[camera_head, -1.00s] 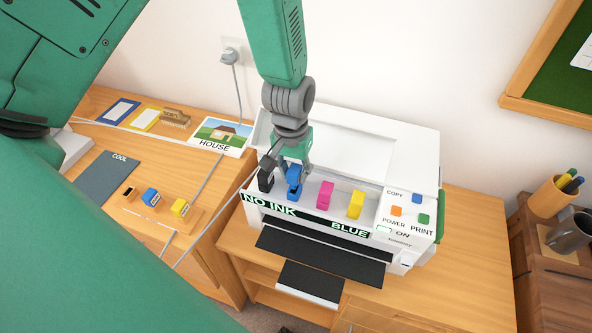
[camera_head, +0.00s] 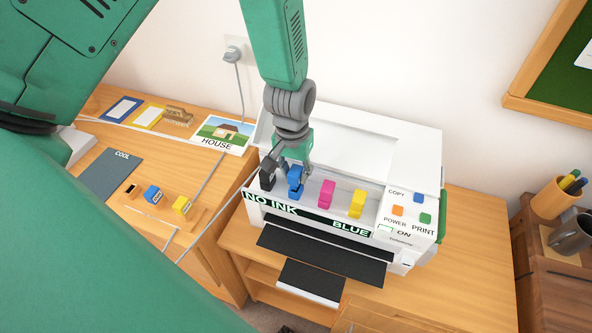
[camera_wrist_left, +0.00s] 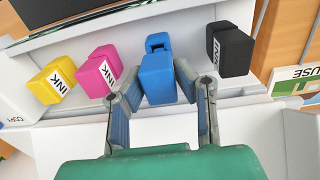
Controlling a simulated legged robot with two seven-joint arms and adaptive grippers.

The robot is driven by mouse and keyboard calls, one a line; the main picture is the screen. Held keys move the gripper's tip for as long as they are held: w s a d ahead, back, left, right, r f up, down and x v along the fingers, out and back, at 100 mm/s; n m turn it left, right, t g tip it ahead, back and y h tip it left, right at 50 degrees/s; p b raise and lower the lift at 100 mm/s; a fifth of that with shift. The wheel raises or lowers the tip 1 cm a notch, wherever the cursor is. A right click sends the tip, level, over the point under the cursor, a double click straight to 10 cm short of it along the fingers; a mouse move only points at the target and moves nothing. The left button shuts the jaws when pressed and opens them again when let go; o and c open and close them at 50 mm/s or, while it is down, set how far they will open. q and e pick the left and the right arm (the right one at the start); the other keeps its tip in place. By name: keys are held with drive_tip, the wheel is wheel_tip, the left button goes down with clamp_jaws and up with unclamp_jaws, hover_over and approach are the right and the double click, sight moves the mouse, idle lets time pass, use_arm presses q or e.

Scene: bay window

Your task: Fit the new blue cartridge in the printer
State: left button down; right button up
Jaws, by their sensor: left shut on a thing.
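The white printer (camera_head: 408,160) stands open on the desk, its panel reading "NO INK BLUE". A blue cartridge (camera_head: 295,184) stands upright in its cartridge row, between the black cartridge (camera_head: 267,178) and the pink one (camera_head: 327,194). My left gripper (camera_head: 289,172) is shut on this blue cartridge from above. In the left wrist view the fingers (camera_wrist_left: 158,80) flank the blue cartridge (camera_wrist_left: 157,82). I cannot tell how deep it sits. Another blue cartridge (camera_head: 152,194) lies on the left desk. My right gripper is not in view.
The yellow cartridge (camera_head: 357,204) fills the row's right end. The printer's buttons (camera_head: 425,218) are at its right. On the left desk lie a yellow block (camera_head: 182,205), a dark "COOL" mat (camera_head: 112,172) and a house picture (camera_head: 224,132). A pen cup (camera_head: 556,198) stands far right.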

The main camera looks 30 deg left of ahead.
sight(294, 170)
use_arm(q)
drive_tip(key=shift+d+f, duration=0.15)
drive_tip(key=shift+f, duration=0.3)
drive_tip(key=shift+f+b, duration=0.55)
drive_tip(key=shift+f, duration=0.15)
drive_tip(key=c, duration=1.2)
unclamp_jaws()
drive_tip(key=shift+r, duration=0.15)
drive_tip(key=r, duration=1.1)
drive_tip(key=shift+a+r, duration=0.25)
drive_tip(key=shift+r, duration=0.05)
